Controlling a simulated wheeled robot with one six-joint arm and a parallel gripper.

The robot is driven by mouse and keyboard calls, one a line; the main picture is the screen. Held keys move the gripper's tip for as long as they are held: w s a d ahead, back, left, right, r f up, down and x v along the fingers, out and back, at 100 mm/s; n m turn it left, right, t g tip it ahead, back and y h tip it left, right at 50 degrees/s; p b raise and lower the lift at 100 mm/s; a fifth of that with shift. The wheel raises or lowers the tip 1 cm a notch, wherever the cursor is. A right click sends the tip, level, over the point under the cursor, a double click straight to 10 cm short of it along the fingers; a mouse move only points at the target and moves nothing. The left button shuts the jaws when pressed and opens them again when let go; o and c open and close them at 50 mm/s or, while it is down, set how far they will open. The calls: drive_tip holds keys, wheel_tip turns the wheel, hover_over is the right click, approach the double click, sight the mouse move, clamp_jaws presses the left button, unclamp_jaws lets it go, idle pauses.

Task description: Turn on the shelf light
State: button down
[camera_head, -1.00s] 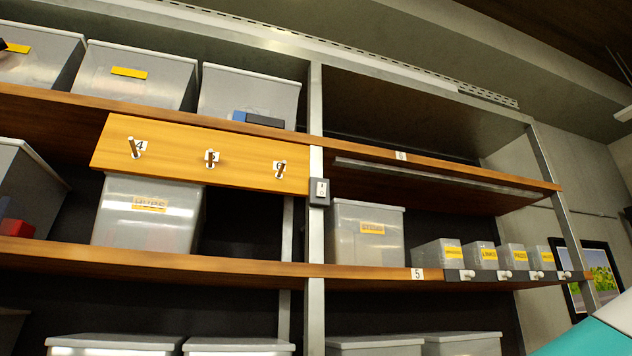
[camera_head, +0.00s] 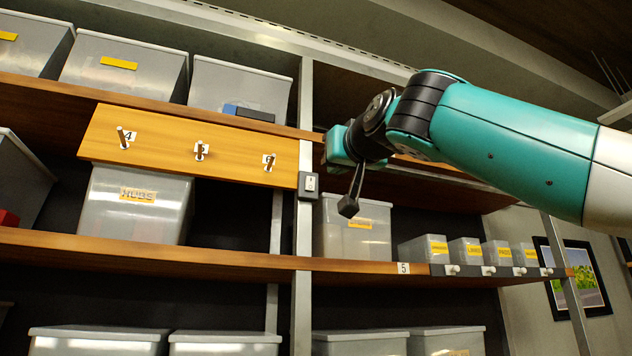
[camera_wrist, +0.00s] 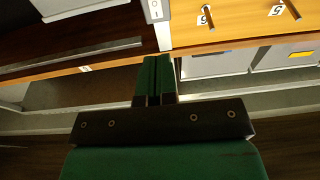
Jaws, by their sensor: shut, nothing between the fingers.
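The light switch (camera_head: 308,184) is a small white rocker in a dark box on the metal upright, right of the orange hook board. It also shows at the top edge of the wrist view (camera_wrist: 155,10), partly cut off. Its rocker position is too small to tell. My gripper (camera_head: 334,147) is up and to the right of the switch in the head view. In the wrist view its green fingers (camera_wrist: 156,62) are shut and empty, pointing toward the upright, apart from the switch. A long grey strip (camera_wrist: 75,55) under the right shelf looks unlit.
The hook board (camera_head: 190,145) with several numbered pegs is left of the switch. A grey bin (camera_head: 345,228) stands below right of it. Small labelled boxes (camera_head: 465,252) sit on the lower shelf (camera_head: 350,265). The shelf edge is close to my gripper.

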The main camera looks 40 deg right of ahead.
sight(311, 178)
drive_tip(key=shift+s+d+r, duration=0.25)
drive_tip(key=shift+s+r, duration=0.05)
drive_tip(key=shift+r, duration=0.1)
drive_tip(key=p+x, duration=0.3)
drive_tip(key=x, duration=0.3)
drive_tip(key=p+x, duration=0.3)
drive_tip(key=x, duration=0.3)
drive_tip(key=shift+w+d+r+p, duration=0.15)
drive_tip(key=shift+w+r+p, duration=0.1)
drive_tip(key=shift+p, duration=0.05)
drive_tip(key=shift+w+d, duration=0.2)
drive_tip(key=shift+w, duration=0.5)
drive_tip(key=shift+a+p, duration=0.1)
drive_tip(key=shift+p, duration=0.25)
